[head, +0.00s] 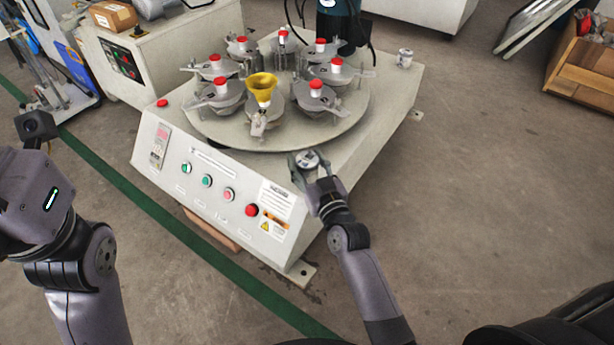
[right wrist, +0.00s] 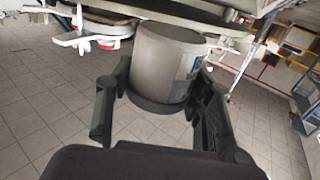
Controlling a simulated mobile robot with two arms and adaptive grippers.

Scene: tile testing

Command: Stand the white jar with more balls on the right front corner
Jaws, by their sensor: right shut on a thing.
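A white jar (head: 308,157) is between the fingers of my right gripper (head: 308,163), over the right front part of the machine's top (head: 270,160). In the right wrist view the jar (right wrist: 168,62) looks pale grey with a blue label patch, and the fingers of my right gripper (right wrist: 160,100) are shut around its sides. I cannot tell whether it touches the top. A second white jar (head: 404,58) stands upright at the machine's back right corner. No balls can be made out in either jar. My left arm shows at the left, but its fingers are not visible.
A round turntable with several metal pots with red caps and a yellow funnel (head: 262,84) fills most of the machine top, close to my right gripper. The front panel has buttons and a red stop knob (head: 252,210). The right strip of the top between the jars is clear.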

